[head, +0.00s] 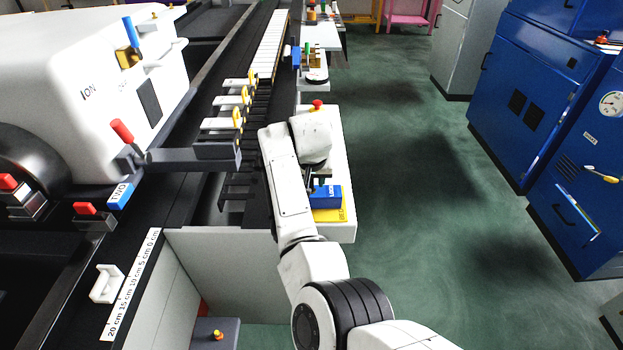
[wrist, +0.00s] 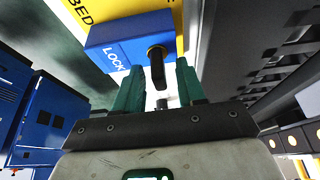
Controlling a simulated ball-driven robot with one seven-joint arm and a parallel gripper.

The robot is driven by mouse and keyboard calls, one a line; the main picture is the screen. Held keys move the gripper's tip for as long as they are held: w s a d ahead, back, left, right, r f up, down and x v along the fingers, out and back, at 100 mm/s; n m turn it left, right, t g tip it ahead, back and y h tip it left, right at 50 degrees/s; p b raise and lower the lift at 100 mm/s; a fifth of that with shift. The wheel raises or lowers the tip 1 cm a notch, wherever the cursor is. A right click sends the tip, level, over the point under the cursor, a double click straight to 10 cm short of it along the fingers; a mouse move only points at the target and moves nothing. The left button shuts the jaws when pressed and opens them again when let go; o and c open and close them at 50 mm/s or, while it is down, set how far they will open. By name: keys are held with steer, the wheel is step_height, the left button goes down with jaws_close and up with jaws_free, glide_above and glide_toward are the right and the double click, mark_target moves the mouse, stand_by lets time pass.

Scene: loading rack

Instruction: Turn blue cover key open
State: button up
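In the wrist view a blue cover box (wrist: 118,45) marked LOCK sits on a yellow panel (wrist: 108,10) marked BED. A black key (wrist: 158,70) stands out from a round fitting on the box face. My gripper (wrist: 157,82) has two green fingers, one on each side of the key, with a visible gap to it on both sides. The gripper is open and empty. In the head view the blue box (head: 327,196) lies below my arm's end, over the yellow panel (head: 329,215). The key and most of my gripper (head: 318,181) are hidden there.
A white console (head: 342,226) carries the box and has a red button (head: 317,104) at its far end. A dark rail with slotted brackets (head: 240,185) runs close on the left. Blue cabinets (head: 520,95) stand at the right. Green floor between is clear.

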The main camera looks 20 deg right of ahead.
jaws_close()
